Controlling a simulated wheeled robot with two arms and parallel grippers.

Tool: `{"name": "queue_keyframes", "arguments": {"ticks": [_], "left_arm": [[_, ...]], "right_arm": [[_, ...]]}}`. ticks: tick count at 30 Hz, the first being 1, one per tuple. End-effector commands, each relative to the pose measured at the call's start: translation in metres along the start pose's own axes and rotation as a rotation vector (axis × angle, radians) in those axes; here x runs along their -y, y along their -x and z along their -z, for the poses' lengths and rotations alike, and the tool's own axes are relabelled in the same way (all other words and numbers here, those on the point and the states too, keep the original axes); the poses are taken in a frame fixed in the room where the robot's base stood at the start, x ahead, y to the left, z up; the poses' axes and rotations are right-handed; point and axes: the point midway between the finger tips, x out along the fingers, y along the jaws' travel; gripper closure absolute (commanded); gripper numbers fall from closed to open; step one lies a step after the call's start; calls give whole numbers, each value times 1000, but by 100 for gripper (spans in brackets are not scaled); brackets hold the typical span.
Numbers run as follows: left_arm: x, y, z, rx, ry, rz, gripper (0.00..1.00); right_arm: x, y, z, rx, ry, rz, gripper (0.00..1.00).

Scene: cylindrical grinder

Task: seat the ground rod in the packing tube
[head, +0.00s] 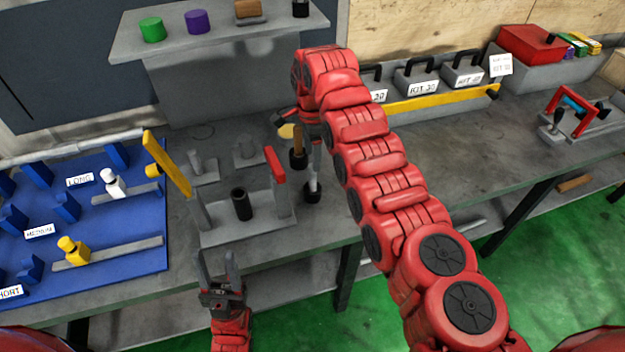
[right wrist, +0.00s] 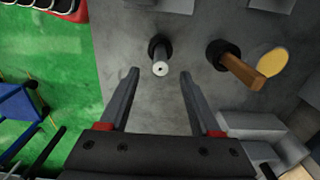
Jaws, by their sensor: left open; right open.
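A slim grey rod (head: 314,178) stands upright in a black round base on the bench; its pale end with a small centre hole (right wrist: 160,69) faces the camera in the right wrist view. My right gripper (right wrist: 158,88) is open and empty, with the rod ahead of the gap between its fingertips, apart from them. In the head view my right arm mostly hides that gripper. A dark open-topped tube (head: 241,204), which looks like the packing tube, stands upright in a grey fixture. My left gripper (head: 217,268) is open and empty at the bench's front edge, below the fixture.
A wooden-handled tool (right wrist: 242,66) stands close beside the rod, near a yellow disc (right wrist: 271,63). A blue sorting board (head: 125,225) lies left. Lidded kit boxes (head: 415,82) stand behind right.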

Motion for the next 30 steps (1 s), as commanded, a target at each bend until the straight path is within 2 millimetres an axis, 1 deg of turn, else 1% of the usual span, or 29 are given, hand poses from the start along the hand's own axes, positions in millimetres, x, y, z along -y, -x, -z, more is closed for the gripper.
{"name": "queue_keyframes", "arguments": {"ticks": [2, 6, 10, 13, 17, 18, 20, 21, 23, 24, 28, 29, 30], "left_arm": [[0, -8, 2, 0, 0, 0, 50], [1, -20, 4, 0, 0, 0, 50], [1, -21, 4, 0, 0, 0, 50], [1, -21, 4, 0, 0, 0, 50], [1, -21, 4, 0, 0, 0, 50], [1, -21, 4, 0, 0, 0, 50], [1, -21, 4, 0, 0, 0, 50], [1, -21, 4, 0, 0, 0, 50], [1, -21, 4, 0, 0, 0, 50], [1, -21, 4, 0, 0, 0, 50], [1, -21, 4, 0, 0, 0, 50], [1, -21, 4, 0, 0, 0, 50], [1, -21, 4, 0, 0, 0, 50]], "right_arm": [[-1, -5, 0, 0, -1, -7, 36], [-1, -24, 1, 1, 0, -10, 36], [-1, -44, 0, 0, 1, -9, 36], [1, -49, 0, -1, 0, -2, 36], [1, -49, 0, -1, 0, 0, 36], [1, -49, 0, -1, 0, 0, 38], [1, -49, 1, -1, 0, 0, 48], [1, -49, 1, -1, 0, -1, 56], [1, -49, 1, -1, 0, -1, 66], [1, -49, 1, -1, 0, -1, 74], [1, -49, 1, -1, 0, -1, 97], [1, -49, 1, -1, 0, -1, 100], [1, -49, 1, -1, 0, -1, 100]]}}
